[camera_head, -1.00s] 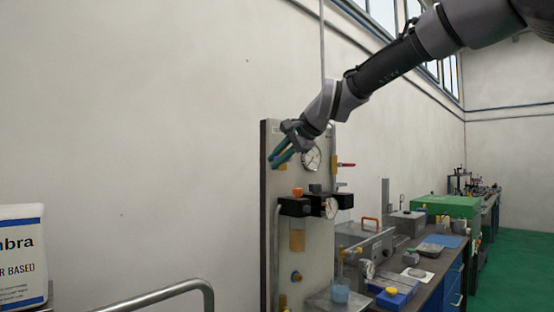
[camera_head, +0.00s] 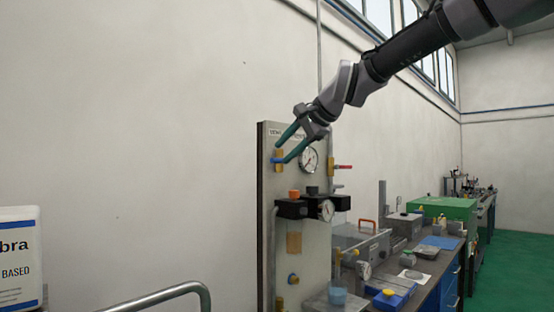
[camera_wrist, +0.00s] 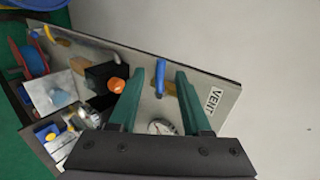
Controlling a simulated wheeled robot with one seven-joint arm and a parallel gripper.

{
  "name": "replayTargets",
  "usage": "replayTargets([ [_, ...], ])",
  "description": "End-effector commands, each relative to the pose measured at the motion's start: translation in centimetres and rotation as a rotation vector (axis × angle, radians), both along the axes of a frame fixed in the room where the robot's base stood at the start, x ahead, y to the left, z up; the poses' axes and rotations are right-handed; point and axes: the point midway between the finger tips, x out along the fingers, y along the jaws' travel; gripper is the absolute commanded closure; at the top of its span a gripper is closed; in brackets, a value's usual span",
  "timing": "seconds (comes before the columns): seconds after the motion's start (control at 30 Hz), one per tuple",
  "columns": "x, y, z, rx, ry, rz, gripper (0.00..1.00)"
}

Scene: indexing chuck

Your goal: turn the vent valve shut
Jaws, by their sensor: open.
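The vent valve has a short blue handle (camera_head: 275,160) on a brass body (camera_head: 280,167), at the upper left of a pale upright panel (camera_head: 265,225). In the wrist view the blue handle (camera_wrist: 160,80) shows between my two green fingers, in front of the brass part, with the "VENT" label (camera_wrist: 214,101) to its right. My gripper (camera_head: 282,150) is open and empty, its fingers spread beside the valve in the head view. It also shows in the wrist view (camera_wrist: 160,71). I cannot tell whether a finger touches the handle.
A large gauge (camera_head: 309,160) sits right of the valve, behind my gripper. A red lever (camera_head: 343,167), an orange knob (camera_head: 294,193) and a black block with a small gauge (camera_head: 326,210) are nearby. A cluttered bench (camera_head: 435,281) stands right. The wall left of the panel is clear.

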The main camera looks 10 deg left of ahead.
Motion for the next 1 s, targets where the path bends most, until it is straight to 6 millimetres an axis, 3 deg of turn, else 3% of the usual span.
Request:
replayTargets([
  [0.3,-2.0,-3.2,2.5,0.000,0.000,-0.001,0.52],
  [0.87,-2.2,-3.5,2.7,-0.001,0.001,0.000,0.52],
  [1.0,-2.1,-5.8,2.3,-0.035,-0.023,-0.013,0.52],
])
